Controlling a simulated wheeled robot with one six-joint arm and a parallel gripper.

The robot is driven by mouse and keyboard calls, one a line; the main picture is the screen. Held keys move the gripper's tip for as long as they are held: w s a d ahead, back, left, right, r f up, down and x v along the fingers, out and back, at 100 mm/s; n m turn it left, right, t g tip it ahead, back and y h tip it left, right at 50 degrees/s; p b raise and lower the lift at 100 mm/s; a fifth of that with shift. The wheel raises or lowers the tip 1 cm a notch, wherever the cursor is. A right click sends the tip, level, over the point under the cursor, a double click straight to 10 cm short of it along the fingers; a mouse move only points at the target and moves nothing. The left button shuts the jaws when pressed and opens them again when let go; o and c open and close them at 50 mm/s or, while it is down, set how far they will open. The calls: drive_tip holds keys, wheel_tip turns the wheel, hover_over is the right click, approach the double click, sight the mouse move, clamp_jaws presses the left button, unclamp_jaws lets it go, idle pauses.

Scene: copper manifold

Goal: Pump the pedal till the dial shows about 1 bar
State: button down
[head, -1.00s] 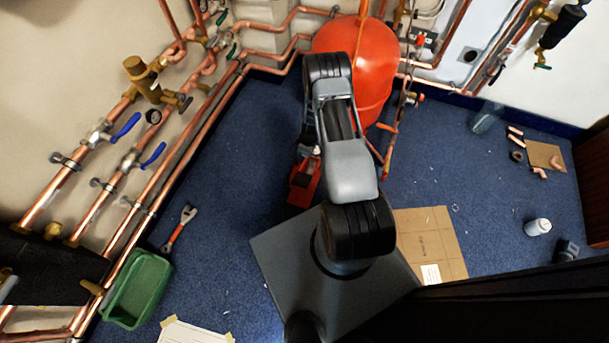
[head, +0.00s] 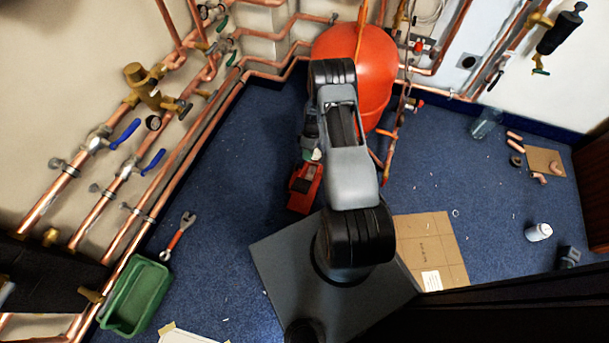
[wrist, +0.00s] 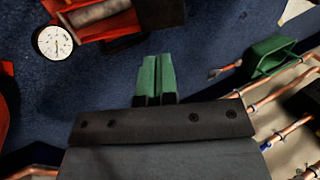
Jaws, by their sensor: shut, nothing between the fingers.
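The red foot pump (head: 305,187) is on the blue floor just left of my arm in the head view. In the wrist view its red body and grey cylinder (wrist: 112,22) show at the upper left, cut by the frame edge. The white round dial (wrist: 54,42) is beside it; a thin dark needle shows, but the scale is too small to read. My gripper (wrist: 156,78) has green fingertips pressed together with nothing between them. In that view it appears below and right of the pump, over floor. I cannot tell whether it touches the pedal.
The large red vessel (head: 352,70) stands behind the pump, with copper pipes along the left wall. A green tray (head: 135,298) and a red-handled wrench (head: 178,240) lie on the floor at left. Cardboard (head: 430,245) lies right of my base. Floor left of the pump is clear.

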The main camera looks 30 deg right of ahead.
sight(303, 185)
drive_tip(key=b+x, duration=0.4)
drive_tip(key=x, duration=1)
drive_tip(key=shift+b, duration=0.35)
